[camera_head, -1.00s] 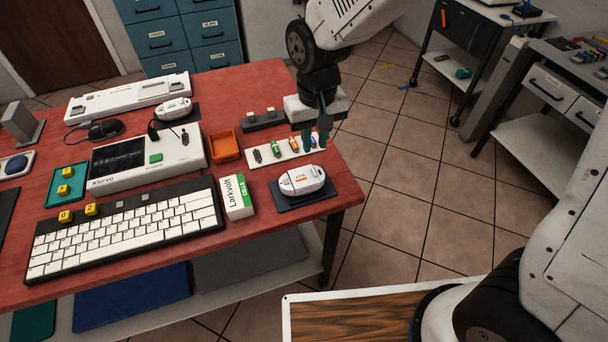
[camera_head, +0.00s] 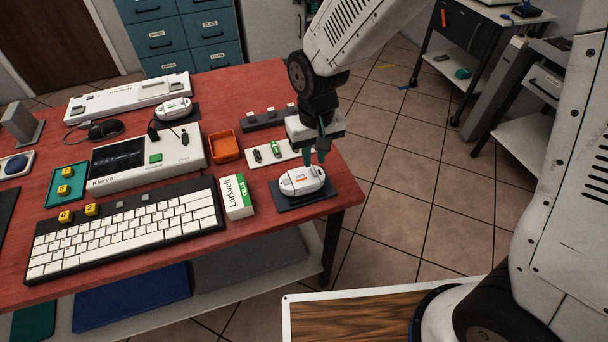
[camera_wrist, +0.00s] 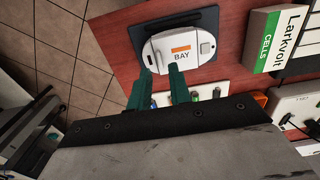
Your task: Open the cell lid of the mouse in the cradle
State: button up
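The white mouse (camera_head: 301,179) lies belly up in a dark cradle (camera_head: 335,191) at the table's right front corner. The lid looks shut. My gripper (camera_head: 316,158) points down just above the back edge of the mouse. In the wrist view its two green fingers (camera_wrist: 161,70) stand apart with nothing between them, tips at the mouse's near edge. Whether they touch it cannot be told.
A Larkvolt cells box (camera_head: 237,197) stands left of the cradle. A white tray with batteries (camera_head: 275,151) lies behind it, partly hidden by my gripper. An orange bin (camera_head: 224,146), a Klervo device (camera_head: 148,162) and a keyboard (camera_head: 125,228) fill the left. Another white mouse (camera_head: 173,108) sits at the back.

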aim_at(314, 171)
jog(key=shift+f, duration=1.7)
jog(key=shift+f, duration=0.1)
dwell(0.5)
grip_shut()
